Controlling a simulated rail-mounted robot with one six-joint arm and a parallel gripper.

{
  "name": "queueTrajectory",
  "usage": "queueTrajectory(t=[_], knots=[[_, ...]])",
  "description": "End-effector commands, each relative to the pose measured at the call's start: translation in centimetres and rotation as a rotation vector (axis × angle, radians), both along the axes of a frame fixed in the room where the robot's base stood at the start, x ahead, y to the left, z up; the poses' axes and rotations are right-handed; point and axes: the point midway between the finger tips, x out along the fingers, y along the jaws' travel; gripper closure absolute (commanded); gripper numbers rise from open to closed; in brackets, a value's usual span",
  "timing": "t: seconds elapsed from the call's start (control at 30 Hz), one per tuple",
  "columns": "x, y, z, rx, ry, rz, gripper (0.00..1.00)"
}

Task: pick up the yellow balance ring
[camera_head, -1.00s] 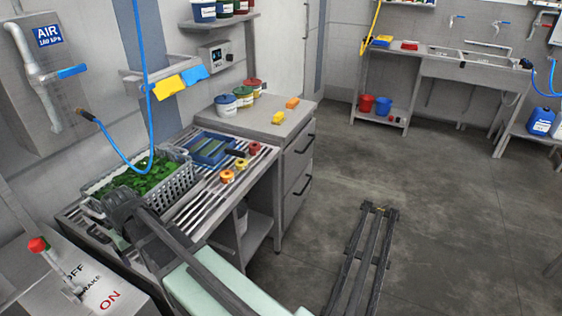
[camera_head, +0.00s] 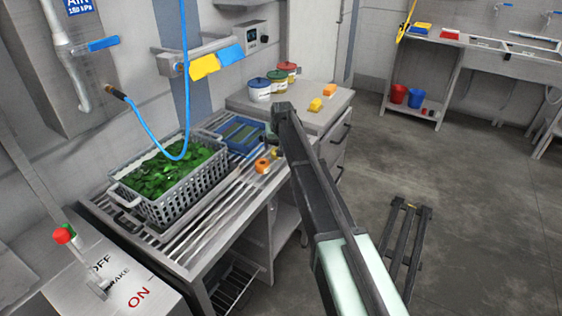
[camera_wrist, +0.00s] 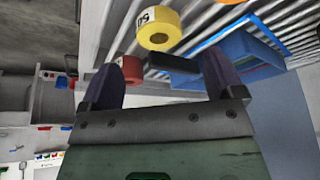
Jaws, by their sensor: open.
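The yellow balance ring (camera_wrist: 159,27) shows at the top of the wrist view, with a dark hollow centre and a printed label on its side. A red ring (camera_wrist: 127,68) shows beside the left finger. In the head view the end of my arm is over the bench's right side and hides part of it.
A grey basket of greens (camera_head: 180,185) stands left on the slatted bench. A blue tray (camera_wrist: 240,58) and a dark bar (camera_wrist: 172,64) lie near the rings. Lidded pots and yellow and orange blocks (camera_head: 315,104) stand on the cabinet behind. A blue hose (camera_head: 186,60) hangs over the basket.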

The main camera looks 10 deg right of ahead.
Motion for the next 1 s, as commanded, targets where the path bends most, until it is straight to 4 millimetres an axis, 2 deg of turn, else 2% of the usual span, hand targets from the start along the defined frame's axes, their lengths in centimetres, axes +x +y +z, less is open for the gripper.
queueTrajectory(t=[0.03,0.17,0.23,0.4,0.47,0.7,1.0], knots=[[0.3,0.0,-1.3,0.000,0.000,0.000,0.13],[0.4,0.0,-1.0,0.000,0.000,0.000,0.13],[0.6,0.0,-1.8,0.000,0.001,0.000,0.13],[2.0,0.1,-5.2,0.000,0.001,0.000,0.13],[2.3,0.1,-6.0,0.000,0.001,0.000,0.13],[2.4,0.1,-5.6,0.000,0.001,0.000,0.13],[2.4,0.1,-5.5,0.000,0.001,0.000,0.59]])
